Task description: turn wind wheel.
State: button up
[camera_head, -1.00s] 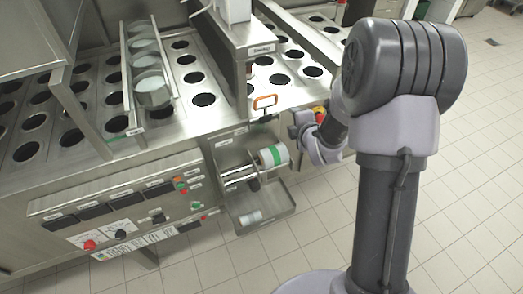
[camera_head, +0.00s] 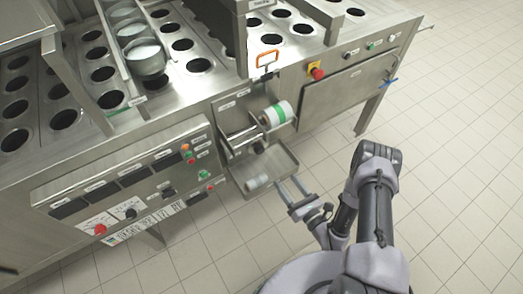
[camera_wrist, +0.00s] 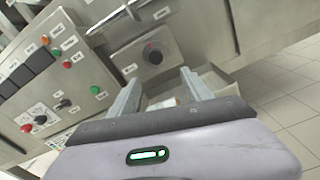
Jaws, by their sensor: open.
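A dark round knob (camera_wrist: 153,55), which may be the wind wheel, sits on a grey plate on the machine front in the wrist view. In the head view a small dark round part (camera_head: 259,147) shows below the film roll, probably the same knob. My gripper (camera_head: 290,184) is open and empty, its two fingers pointing at the machine near the tray's right edge. In the wrist view my gripper (camera_wrist: 160,78) has its fingers on either side below the knob, apart from it. No label on the knob is readable.
A white and green roll (camera_head: 275,114) sits on the machine front. A metal tray (camera_head: 283,163) juts out below it, holding a small pale cylinder (camera_head: 257,182). A control panel (camera_head: 130,185) with buttons is at left. Tiled floor (camera_head: 455,180) at right is free.

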aim_at(261, 152)
jog(key=b+x, duration=0.2)
jog(key=x, duration=0.3)
jog(key=b+x, duration=0.2)
jog(key=x, duration=0.4)
jog(key=a+b+x, duration=0.1)
jog(key=b+x, duration=0.1)
jog(key=x, duration=0.3)
jog(key=shift+a, duration=0.25)
grip_shut()
